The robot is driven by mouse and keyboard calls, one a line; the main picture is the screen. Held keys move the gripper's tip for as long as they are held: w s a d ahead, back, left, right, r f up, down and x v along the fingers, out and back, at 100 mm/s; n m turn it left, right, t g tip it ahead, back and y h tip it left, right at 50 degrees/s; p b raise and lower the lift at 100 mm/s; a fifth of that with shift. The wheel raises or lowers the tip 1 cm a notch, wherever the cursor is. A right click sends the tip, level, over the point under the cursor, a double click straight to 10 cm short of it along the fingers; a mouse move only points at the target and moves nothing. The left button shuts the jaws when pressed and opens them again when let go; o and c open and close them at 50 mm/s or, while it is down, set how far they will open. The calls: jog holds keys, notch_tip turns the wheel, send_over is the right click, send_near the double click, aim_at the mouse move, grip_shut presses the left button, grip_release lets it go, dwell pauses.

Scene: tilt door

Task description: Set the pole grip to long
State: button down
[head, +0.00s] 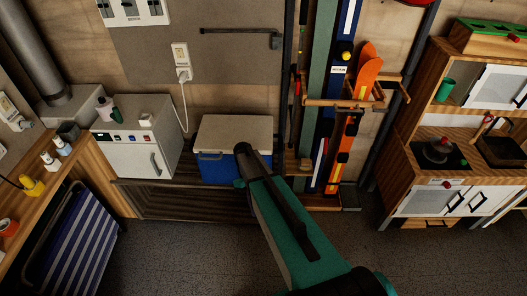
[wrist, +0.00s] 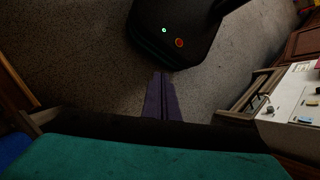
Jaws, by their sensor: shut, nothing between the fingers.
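I cannot pick out a pole grip with certainty in either view. In the head view, a yellow knob (head: 346,57) sits above a small white label (head: 338,70) on a tall blue board among the skis; the label's text is too small to read. A thin dark rod (head: 235,32) lies level on the grey wall panel, with a dark piece at its right end. My gripper (wrist: 159,76) is shut and empty in the wrist view, over bare floor and apart from any object. It is not visible in the head view, where my teal arm crosses the lower middle.
A wooden rack (head: 345,103) holds orange skis (head: 366,68). A blue cooler (head: 212,167) and a small white appliance (head: 140,150) stand left of it. A play kitchen (head: 445,195) is at right, a workbench (head: 85,180) at left. Floor in front is open.

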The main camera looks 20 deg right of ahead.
jog(key=s+a+f+m+b, duration=0.1)
jog(key=s+f, duration=0.3)
jog(key=s, duration=0.4)
jog(key=s+a+f+m+t, duration=0.1)
jog(key=s+a+f+m, duration=0.1)
jog(key=s+f, duration=0.3)
jog(key=s+a+f+m+b, duration=0.1)
jog(key=s+f, duration=0.4)
jog(key=s, duration=0.7)
jog(key=shift+a+m+t+h+b, duration=0.35)
jog(key=shift+a+m, duration=0.35)
jog(key=shift+a, duration=0.45)
jog(key=shift+s+d+r, duration=0.1)
